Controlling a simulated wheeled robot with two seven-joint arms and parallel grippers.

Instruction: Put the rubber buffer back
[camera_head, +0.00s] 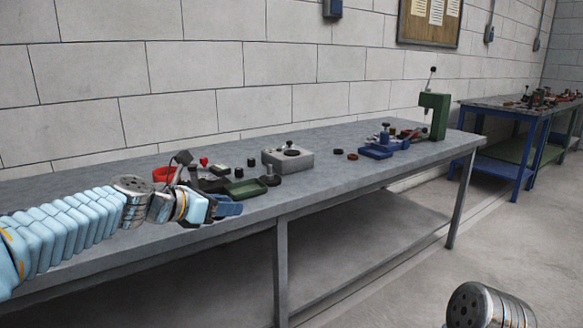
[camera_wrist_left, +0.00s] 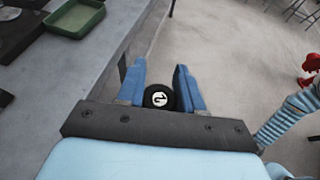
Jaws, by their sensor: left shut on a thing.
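My left gripper (camera_head: 230,208) is at the front edge of the near grey table. In the left wrist view, its blue fingers (camera_wrist_left: 161,90) are shut on a small black round piece with a white mark, the rubber buffer (camera_wrist_left: 157,97). The buffer is held beyond the table edge with grey floor behind it. In the head view the fingers hide the buffer.
Bare tabletop lies right of the grey box.

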